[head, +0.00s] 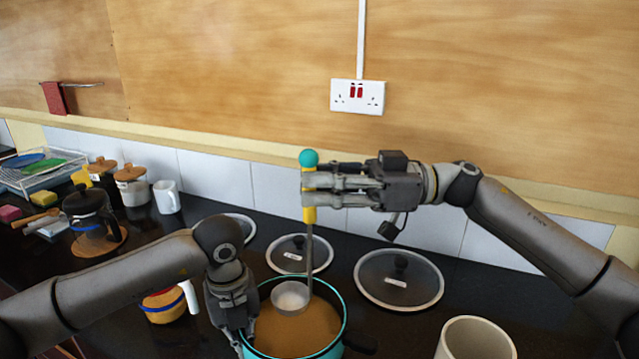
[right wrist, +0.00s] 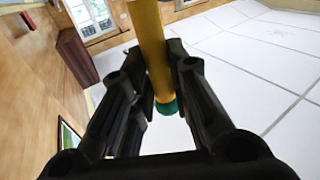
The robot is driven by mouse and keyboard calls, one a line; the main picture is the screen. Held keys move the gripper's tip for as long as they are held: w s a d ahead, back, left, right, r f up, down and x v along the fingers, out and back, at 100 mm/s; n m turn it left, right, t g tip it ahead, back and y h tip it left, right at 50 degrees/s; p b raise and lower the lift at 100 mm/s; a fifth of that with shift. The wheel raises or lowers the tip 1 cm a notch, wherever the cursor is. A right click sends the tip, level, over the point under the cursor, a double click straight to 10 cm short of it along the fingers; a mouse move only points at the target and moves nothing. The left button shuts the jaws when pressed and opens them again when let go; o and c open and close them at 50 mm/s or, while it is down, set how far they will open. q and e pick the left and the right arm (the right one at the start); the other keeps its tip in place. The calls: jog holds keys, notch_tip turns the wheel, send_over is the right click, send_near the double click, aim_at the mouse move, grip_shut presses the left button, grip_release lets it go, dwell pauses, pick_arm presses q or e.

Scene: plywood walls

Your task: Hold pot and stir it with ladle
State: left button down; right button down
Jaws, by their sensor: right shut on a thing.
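The teal-rimmed pot (head: 344,318) stands on the dark counter at the bottom middle of the head view, with brown liquid in it. My right gripper (head: 308,185) is shut on the yellow handle of the ladle (head: 309,215). The handle also shows between the fingers in the right wrist view (right wrist: 150,40). The ladle hangs upright with its teal tip up and its metal bowl inside the pot, by the far side. My left gripper (head: 240,340) points down at the pot's left rim. Its fingertips and the pot's left handle are hidden, so its grip is unclear.
Two glass lids (head: 399,281) (head: 299,254) lie behind the pot, with a third partly hidden behind my left arm. A cream container (head: 474,342) stands at front right. A white mug (head: 167,197), jars (head: 131,186), a French press (head: 90,215) and a dish rack (head: 40,170) fill the left.

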pick_arm(q)
jog(key=shift+r, duration=0.1)
pick_arm(e)
jog(key=shift+r, duration=0.1)
notch_tip(320, 180, up, 5)
jog(key=shift+f, duration=0.1)
dwell(0.4)
pick_arm(q)
jog(key=shift+w, duration=0.1)
dwell(0.6)
jog(key=c, duration=1.6)
grip_release()
jog(key=shift+d, duration=0.1)
jog(key=shift+o, duration=0.2)
notch_tip(320, 180, up, 12)
jog(key=shift+a, duration=0.2)
